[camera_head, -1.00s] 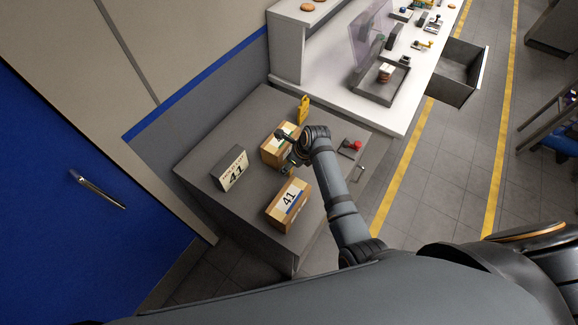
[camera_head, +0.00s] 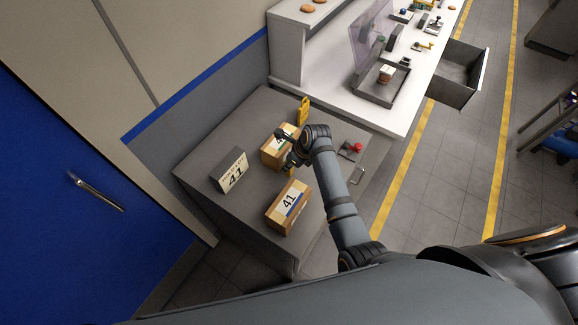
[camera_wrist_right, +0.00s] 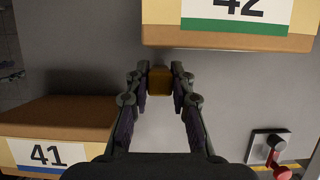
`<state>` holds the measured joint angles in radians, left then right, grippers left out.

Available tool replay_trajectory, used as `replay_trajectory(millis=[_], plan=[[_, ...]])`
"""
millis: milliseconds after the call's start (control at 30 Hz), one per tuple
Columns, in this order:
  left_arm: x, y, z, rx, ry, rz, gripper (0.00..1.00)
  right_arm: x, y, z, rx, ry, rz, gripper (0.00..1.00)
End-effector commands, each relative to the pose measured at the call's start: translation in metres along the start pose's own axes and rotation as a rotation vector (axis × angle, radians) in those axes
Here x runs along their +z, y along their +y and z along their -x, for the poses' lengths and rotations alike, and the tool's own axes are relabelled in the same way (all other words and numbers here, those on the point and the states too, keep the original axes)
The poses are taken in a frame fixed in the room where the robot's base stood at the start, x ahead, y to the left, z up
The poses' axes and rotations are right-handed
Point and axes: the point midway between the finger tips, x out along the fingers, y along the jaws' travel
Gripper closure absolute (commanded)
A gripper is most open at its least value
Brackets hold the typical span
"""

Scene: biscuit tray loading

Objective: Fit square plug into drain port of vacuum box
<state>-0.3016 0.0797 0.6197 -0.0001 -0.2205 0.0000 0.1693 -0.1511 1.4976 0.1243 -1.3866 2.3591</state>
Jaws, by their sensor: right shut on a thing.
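My right gripper (camera_head: 290,165) is over the grey cabinet top, beside a carton. In the right wrist view its fingers (camera_wrist_right: 160,82) are shut on a small yellow-brown block (camera_wrist_right: 160,80); I cannot tell whether this is the square plug. The block is at the near side of the carton marked 42 (camera_wrist_right: 228,38), and I cannot tell whether they touch. No vacuum box or drain port can be made out. My left gripper is not in view.
A carton marked 41 (camera_head: 289,206) and a sign marked 41 (camera_head: 230,170) stand on the cabinet top (camera_head: 215,138). A yellow upright piece (camera_head: 304,110) is at the back, and a red-knobbed device (camera_head: 352,148) at the right. A white counter (camera_head: 330,90) with a grey tray (camera_head: 365,90) lies beyond.

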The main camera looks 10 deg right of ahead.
Motion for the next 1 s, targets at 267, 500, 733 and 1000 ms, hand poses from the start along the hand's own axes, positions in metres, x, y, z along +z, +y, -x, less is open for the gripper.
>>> replay_trajectory(millis=[267, 500, 733, 1000], plan=[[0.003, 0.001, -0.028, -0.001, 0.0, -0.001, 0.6, -0.006, -0.016, 0.063, -0.01, -0.003, 0.003, 1.0], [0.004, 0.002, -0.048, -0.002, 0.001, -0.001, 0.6, -0.044, -0.04, 0.122, -0.009, 0.005, 0.004, 1.0], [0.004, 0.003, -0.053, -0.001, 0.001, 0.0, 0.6, -0.065, -0.052, 0.15, -0.005, 0.003, 0.003, 1.0], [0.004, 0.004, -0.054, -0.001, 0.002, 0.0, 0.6, -0.072, -0.056, 0.16, 0.0, 0.0, 0.0, 1.0]])
